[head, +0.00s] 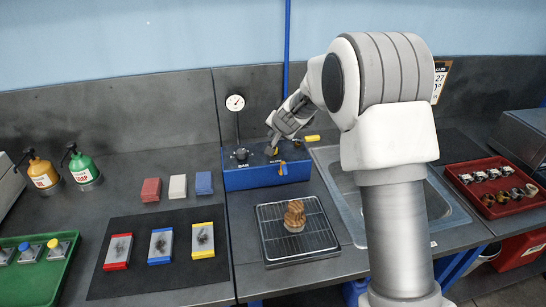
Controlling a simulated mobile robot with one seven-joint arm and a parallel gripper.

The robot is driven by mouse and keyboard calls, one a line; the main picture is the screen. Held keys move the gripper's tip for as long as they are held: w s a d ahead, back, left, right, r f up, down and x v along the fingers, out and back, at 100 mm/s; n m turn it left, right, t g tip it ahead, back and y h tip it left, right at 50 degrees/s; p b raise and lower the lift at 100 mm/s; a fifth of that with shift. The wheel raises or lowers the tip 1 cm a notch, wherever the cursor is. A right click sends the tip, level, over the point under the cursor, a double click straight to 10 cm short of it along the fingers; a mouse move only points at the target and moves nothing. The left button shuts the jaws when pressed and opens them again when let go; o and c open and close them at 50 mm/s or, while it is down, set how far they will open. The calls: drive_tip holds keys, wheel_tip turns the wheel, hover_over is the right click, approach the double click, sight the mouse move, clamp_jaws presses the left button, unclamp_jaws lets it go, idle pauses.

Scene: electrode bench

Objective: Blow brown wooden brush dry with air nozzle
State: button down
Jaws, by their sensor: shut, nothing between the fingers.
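The brown wooden brush (295,213) stands on a wire rack in a tray (268,222) at the front middle of the bench. Behind it is a blue box (252,178) with a dial gauge (235,103) above it, a black knob (241,154) and small yellow and orange parts at its right side. Which of these parts is the air nozzle, I cannot tell for sure. My gripper (272,142) is shut and empty over the top of the blue box, by a small yellow part. It is behind the brush and apart from it.
A sink (440,225) lies to the right, partly behind my arm. A red tray (480,205) with small parts is at the far right. Coloured blocks, a dark mat (100,285), pump bottles and a green tray (35,285) are on the left.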

drive_tip(key=shift+f+b, duration=0.75)
drive_tip(key=shift+f, duration=0.45)
drive_tip(key=shift+f, duration=0.15)
idle(1.0)
drive_tip(key=shift+f+b, duration=0.25)
drive_tip(key=shift+b, duration=0.2)
drive_tip(key=shift+f+b, duration=0.65)
drive_tip(key=shift+f, duration=0.05)
idle(0.5)
idle(0.3)
drive_tip(key=shift+r+p, duration=0.9)
drive_tip(key=shift+r, duration=0.15)
wheel_tip(320, 180, up, 5)
drive_tip(key=p, duration=0.4)
drive_tip(key=shift+r, duration=0.1)
